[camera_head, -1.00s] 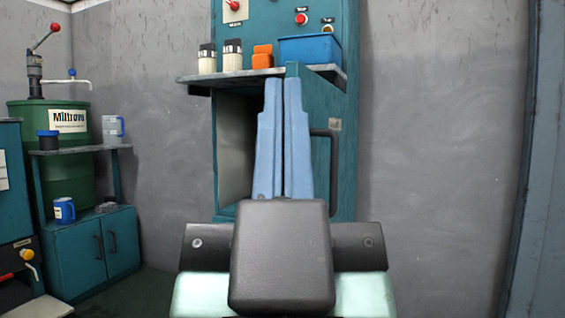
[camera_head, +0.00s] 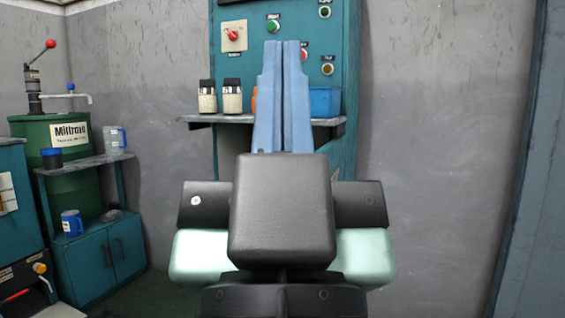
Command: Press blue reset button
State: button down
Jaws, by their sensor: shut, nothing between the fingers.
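The teal control panel (camera_head: 346,50) stands on the back wall ahead. No blue button can be made out on it; part of the panel is hidden behind my fingers. A green button (camera_head: 273,25) sits just up and left of my fingertips, and a dark green button (camera_head: 325,12) is at the upper right. A red button (camera_head: 304,52) is partly hidden behind the right finger, with a yellowish button (camera_head: 327,69) to its lower right. My gripper (camera_head: 282,44) has its light blue fingers pointing up, shut and empty, in front of the panel. I cannot tell the distance between them.
A red knob (camera_head: 233,35) on a pale plate is at the panel's left. A shelf (camera_head: 196,118) below holds two cream jars (camera_head: 219,97), a mostly hidden orange item and a blue bin (camera_head: 325,102). A green barrel (camera_head: 75,165) and teal cabinet (camera_head: 95,262) stand left. The right wall is bare.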

notch_tip(320, 180, up, 15)
jog(key=p, duration=1.2)
jog(key=shift+f, duration=0.2)
jog(key=shift+w, duration=0.1)
